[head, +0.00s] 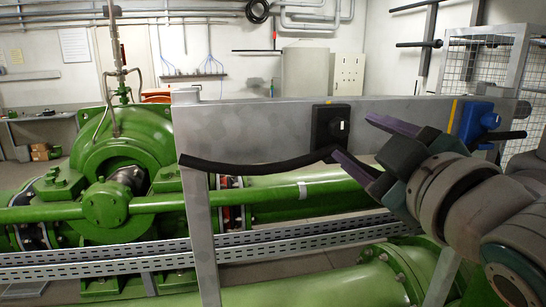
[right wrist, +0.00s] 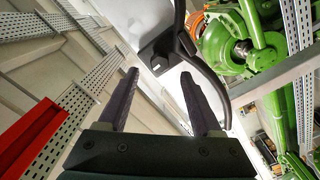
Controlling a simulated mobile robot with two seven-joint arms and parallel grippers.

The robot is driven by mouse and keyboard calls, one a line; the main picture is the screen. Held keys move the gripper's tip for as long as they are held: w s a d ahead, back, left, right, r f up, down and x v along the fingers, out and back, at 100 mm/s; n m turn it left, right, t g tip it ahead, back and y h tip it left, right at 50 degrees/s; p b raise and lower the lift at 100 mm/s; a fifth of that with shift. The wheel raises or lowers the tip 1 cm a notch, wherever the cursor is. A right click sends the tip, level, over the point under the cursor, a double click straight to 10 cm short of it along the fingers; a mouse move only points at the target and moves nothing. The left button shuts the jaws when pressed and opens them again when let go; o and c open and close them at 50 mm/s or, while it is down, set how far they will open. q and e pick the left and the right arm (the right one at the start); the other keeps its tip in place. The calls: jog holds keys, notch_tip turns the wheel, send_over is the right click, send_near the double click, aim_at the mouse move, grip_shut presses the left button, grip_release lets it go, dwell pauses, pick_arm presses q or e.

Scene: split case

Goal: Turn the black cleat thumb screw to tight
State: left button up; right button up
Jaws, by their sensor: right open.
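The black cleat (head: 322,128) is mounted on the face of a grey metal panel (head: 250,125). A small knob, which looks like its thumb screw (head: 338,127), shows on its front; how tight it is cannot be told. My right gripper (head: 352,137) is open, its two purple fingers pointing toward the black cleat from the right and apart from it. In the right wrist view the black cleat (right wrist: 158,48) lies beyond the gap between the open, empty fingers (right wrist: 160,78). My left gripper is not in view.
A blue cleat (head: 478,121) sits farther right, close to my right wrist. Green pipework (head: 120,205) and a perforated rail (head: 110,263) lie behind and below.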

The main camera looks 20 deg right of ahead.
jog(key=shift+b+v, duration=0.85)
jog(key=shift+v, duration=1.85)
